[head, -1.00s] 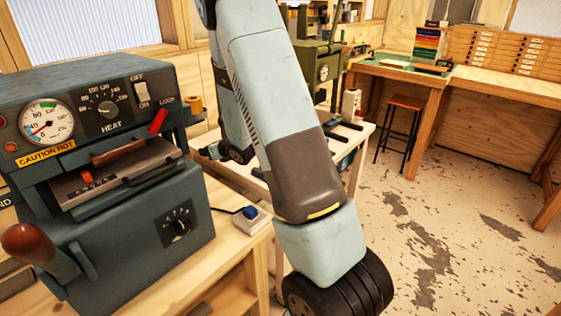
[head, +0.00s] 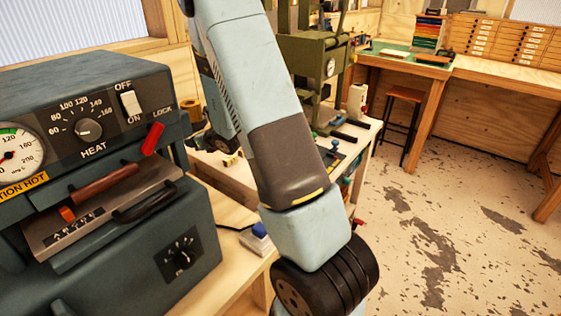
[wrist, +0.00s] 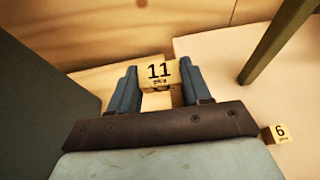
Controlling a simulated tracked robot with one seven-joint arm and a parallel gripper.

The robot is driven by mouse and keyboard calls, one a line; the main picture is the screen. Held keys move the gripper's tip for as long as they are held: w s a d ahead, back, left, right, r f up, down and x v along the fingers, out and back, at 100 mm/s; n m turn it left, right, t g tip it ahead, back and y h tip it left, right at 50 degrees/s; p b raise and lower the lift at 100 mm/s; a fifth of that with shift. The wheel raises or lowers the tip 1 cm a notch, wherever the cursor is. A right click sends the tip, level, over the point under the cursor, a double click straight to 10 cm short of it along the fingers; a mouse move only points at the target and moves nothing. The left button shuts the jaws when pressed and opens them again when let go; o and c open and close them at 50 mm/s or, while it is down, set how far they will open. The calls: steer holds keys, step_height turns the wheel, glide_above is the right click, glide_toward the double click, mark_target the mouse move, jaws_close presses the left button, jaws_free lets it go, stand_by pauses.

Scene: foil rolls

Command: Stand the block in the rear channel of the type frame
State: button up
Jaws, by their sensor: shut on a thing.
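In the wrist view my gripper (wrist: 157,88) is shut on a pale wooden block (wrist: 157,74) marked "11". One blue finger is on each side of the block, at the fingertips. A second pale block (wrist: 279,132) marked "6" lies apart, to the right of my gripper. In the head view my gripper is hidden behind my arm. I cannot pick out the type frame or its rear channel for sure. A metal plate with dark lettering (head: 72,232) sits in the front of the press at the left.
The grey-blue heat press (head: 150,245) fills the left of the head view. A small white box with a blue knob (head: 257,238) sits on the bench beside it. A green machine (head: 318,62) stands behind my arm. A stool (head: 402,100) and open floor (head: 450,225) lie right.

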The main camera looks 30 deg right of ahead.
steer(key=shift+w+d, duration=0.25)
steer(key=shift+w, duration=0.2)
steer(key=shift+a, duration=0.1)
